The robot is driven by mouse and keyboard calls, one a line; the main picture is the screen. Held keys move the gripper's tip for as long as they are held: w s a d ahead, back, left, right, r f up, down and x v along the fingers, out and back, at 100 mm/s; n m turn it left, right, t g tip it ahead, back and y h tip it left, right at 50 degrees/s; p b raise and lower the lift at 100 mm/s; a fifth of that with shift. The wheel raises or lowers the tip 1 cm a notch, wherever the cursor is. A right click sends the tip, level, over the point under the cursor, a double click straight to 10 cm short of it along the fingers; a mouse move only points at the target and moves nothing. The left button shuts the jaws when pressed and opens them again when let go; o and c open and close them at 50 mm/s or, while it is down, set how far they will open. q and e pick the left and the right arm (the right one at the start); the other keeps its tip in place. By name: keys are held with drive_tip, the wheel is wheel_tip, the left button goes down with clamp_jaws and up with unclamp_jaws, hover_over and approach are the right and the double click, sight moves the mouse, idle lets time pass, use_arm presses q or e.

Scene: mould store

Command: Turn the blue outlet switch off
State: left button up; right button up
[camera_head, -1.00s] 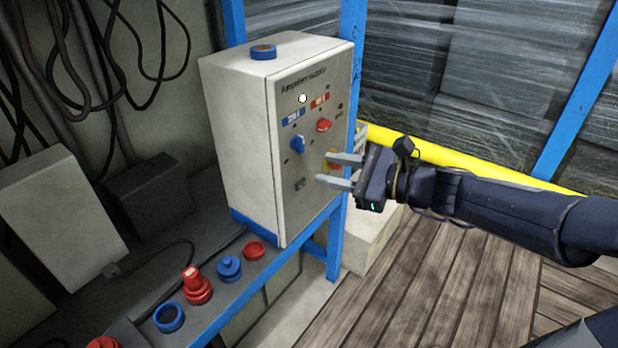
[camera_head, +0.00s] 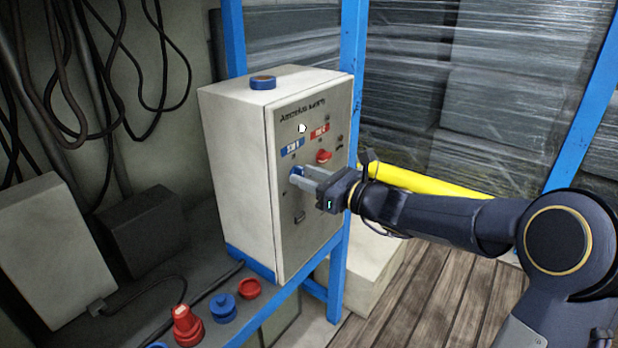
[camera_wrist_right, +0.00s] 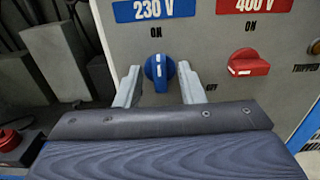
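The blue outlet switch (camera_head: 296,173) is a rotary knob on the front of a grey control cabinet (camera_head: 236,160). In the right wrist view the blue switch (camera_wrist_right: 159,70) sits under the "230 V" label, its white mark pointing up towards "ON"; "OFF" is printed to its lower right. My right gripper (camera_head: 300,177) is at the panel. In the right wrist view its open fingers (camera_wrist_right: 159,84) stand on either side of the knob, with a small gap showing at each side. My left gripper is not in view.
A red switch (camera_wrist_right: 248,63) under "400 V" lies just right of the right finger. A blue tape roll (camera_head: 263,82) lies on the cabinet. Red and blue plugs (camera_head: 187,326) stand on the shelf below. Blue frame posts (camera_head: 352,120) stand beside the cabinet.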

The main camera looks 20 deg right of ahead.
clamp_jaws()
drive_tip(key=shift+s+a+f+n+b, duration=0.1)
drive_tip(key=shift+f+n+b, duration=0.05)
drive_tip(key=shift+n+b, duration=4.65)
drive_tip(key=shift+s+a+f+n+b, duration=0.1)
drive_tip(key=shift+f+n+b, duration=0.05)
drive_tip(key=shift+n+b, duration=4.6)
drive_tip(key=shift+m+b, duration=0.45)
drive_tip(key=shift+b, duration=0.1)
